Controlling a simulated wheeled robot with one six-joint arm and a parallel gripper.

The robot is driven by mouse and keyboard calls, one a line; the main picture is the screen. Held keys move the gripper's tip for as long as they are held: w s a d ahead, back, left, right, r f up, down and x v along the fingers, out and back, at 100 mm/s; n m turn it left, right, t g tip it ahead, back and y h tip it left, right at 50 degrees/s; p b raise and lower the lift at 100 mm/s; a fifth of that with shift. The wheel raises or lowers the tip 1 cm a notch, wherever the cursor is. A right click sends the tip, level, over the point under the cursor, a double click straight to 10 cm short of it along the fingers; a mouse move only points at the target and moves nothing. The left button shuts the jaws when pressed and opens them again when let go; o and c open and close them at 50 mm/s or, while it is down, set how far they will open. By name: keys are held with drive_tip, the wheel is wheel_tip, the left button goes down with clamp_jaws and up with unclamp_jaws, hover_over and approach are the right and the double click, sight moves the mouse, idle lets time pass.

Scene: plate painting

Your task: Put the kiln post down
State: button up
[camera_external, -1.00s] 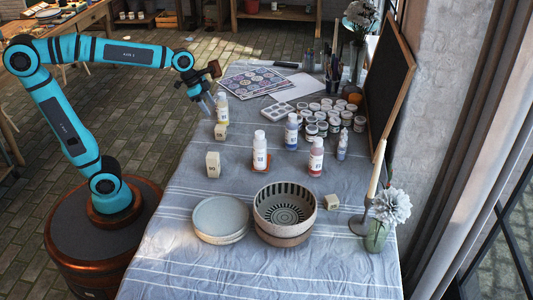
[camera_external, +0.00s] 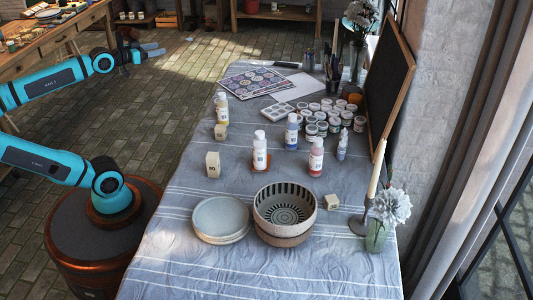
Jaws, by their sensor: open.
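Three pale beige kiln posts stand on the cloth-covered table. The tallest, with dark digits on its side, is the upright post (camera_external: 213,165) near the left edge. A smaller post (camera_external: 220,131) sits behind it, close to a white bottle. Another small post (camera_external: 331,202) lies right of the striped bowl. My gripper (camera_external: 154,49) is at the upper left, away from the table with floor behind it. It points right, its fingers are apart, and no post shows between them. None of the posts touches it.
Stacked plates (camera_external: 221,219) and a striped bowl (camera_external: 285,215) stand at the front. A white bottle (camera_external: 260,151), a blue bottle (camera_external: 291,132) and a red bottle (camera_external: 315,157) stand mid-table. A candlestick (camera_external: 374,185) is at the right. The front cloth is clear.

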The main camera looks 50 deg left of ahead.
drive_tip(key=shift+o, duration=0.4)
drive_tip(key=shift+s+a+r, duration=0.15)
drive_tip(key=shift+s+r, duration=0.15)
drive_tip(key=shift+s, duration=0.1)
drive_tip(key=m+g, duration=1.1)
drive_tip(key=m, duration=0.8)
hover_over(220, 127)
drive_tip(key=s+a, duration=0.3)
drive_tip(key=s, duration=0.1)
wheel_tip(220, 127, down, 13)
drive_tip(key=d+f+m+g+y, duration=0.3)
drive_tip(key=d+f+m, duration=0.1)
drive_tip(key=d+m, duration=0.4)
drive_tip(key=x, duration=1.1)
drive_tip(key=shift+s+a+f, duration=0.1)
drive_tip(key=shift+a+f, duration=0.05)
drive_tip(key=shift+a, duration=0.25)
drive_tip(key=shift+a+x, duration=0.2)
drive_tip(key=shift+x, duration=2.6)
